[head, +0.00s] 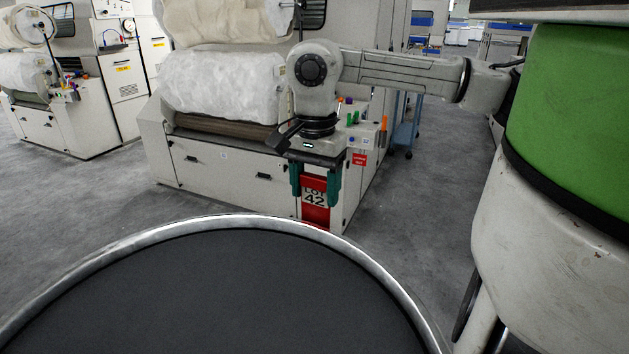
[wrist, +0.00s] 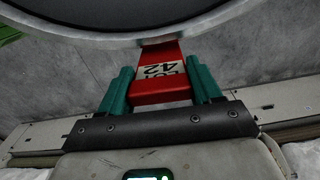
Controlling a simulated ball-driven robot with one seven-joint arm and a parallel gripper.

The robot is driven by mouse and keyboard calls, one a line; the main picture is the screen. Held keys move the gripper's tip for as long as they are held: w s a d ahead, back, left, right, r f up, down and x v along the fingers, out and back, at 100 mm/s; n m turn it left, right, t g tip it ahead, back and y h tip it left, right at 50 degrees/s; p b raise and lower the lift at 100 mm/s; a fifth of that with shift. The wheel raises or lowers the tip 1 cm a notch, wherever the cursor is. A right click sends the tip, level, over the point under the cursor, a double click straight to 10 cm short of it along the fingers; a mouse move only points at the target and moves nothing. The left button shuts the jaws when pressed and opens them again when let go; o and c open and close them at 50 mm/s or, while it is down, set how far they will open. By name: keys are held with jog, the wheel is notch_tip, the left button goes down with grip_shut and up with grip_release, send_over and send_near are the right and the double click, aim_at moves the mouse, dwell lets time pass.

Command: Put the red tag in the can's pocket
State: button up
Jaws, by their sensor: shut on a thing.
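My gripper (head: 314,200) has teal fingers shut on the red tag (head: 315,214), one on each side. The tag hangs down from the fingers, its white label reading "LOT 42". In the wrist view the tag (wrist: 161,88) lies between the fingers (wrist: 160,74), its far end close to a round metal rim. That rim (head: 250,223) belongs to a large round vessel with a dark top in the head view foreground, which looks like the can. Whether the tag touches it I cannot tell. No pocket shows in either view.
A pale machine (head: 235,178) with white fibre rolls stands behind my gripper. A similar machine (head: 75,130) is farther left. A blue trolley (head: 405,130) stands behind right. Grey floor (head: 90,215) is open at left.

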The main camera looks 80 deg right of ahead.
aim_at(315, 214)
jog(key=shift+f+b, duration=0.5)
jog(key=shift+f, duration=0.85)
jog(key=shift+f+b, duration=1.85)
jog(key=shift+b, duration=0.05)
jog(key=o, duration=1.1)
jog(key=shift+r, duration=0.1)
notch_tip(315, 214, up, 11)
jog(key=shift+f, duration=0.15)
